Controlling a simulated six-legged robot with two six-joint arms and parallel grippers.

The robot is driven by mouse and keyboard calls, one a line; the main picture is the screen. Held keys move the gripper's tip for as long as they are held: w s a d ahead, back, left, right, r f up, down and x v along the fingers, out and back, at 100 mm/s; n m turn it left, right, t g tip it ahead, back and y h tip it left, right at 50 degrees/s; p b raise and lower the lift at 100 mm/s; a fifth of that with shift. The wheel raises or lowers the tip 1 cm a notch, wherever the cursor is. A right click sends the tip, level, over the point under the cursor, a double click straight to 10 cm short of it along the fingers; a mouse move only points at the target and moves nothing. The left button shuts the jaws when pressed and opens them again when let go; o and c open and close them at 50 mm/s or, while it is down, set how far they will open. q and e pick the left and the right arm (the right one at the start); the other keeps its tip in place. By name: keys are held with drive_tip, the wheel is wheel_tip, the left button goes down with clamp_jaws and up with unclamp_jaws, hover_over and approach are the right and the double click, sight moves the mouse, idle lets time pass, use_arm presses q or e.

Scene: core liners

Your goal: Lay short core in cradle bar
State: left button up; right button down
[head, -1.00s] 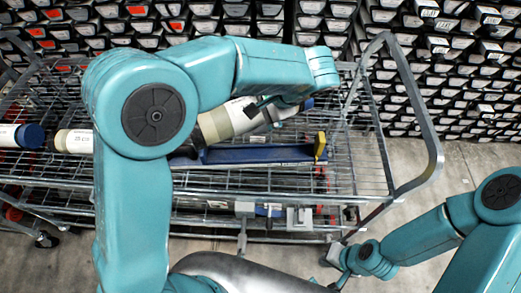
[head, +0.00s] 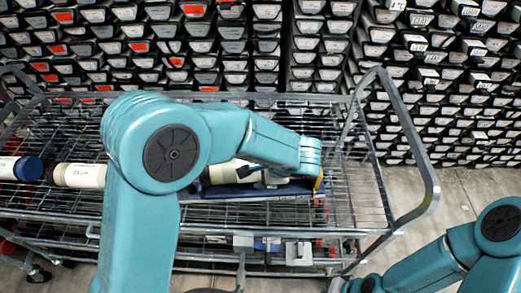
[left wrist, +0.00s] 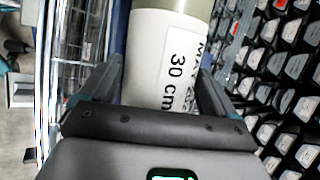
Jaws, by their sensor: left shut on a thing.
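The short core (head: 228,172) is a pale cylinder with a white label. My left gripper (head: 263,180) is shut around it, and the arm hides part of the core. In the left wrist view the core (left wrist: 165,55) reads "30 cm" and sits between the two fingers. The blue cradle bar (head: 270,193) with a yellow end piece (head: 319,184) lies on the wire cart. The core is in line with the bar, over or in it; I cannot tell if it touches. My right gripper (head: 342,285) is at the bottom edge, mostly cut off.
Two other cores lie on the cart at left: one with a dark blue end (head: 28,168) and a cream one (head: 80,175). The wire cart (head: 345,215) has a raised grey handle (head: 425,165) at right. Racks of labelled core trays (head: 260,60) fill the back.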

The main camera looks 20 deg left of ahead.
use_arm(q)
drive_tip(key=shift+w+f, duration=0.2)
drive_tip(key=shift+f, duration=0.85)
wheel_tip(320, 180, down, 3)
drive_tip(key=shift+s+f, duration=0.1)
drive_tip(key=shift+s, duration=0.05)
drive_tip(key=shift+w+f, duration=0.2)
drive_tip(key=shift+f, duration=0.25)
drive_tip(key=shift+s, duration=0.15)
drive_tip(key=o, duration=1.8)
drive_tip(key=shift+s, duration=0.1)
drive_tip(key=v, duration=1.2)
drive_tip(key=shift+b, duration=0.35)
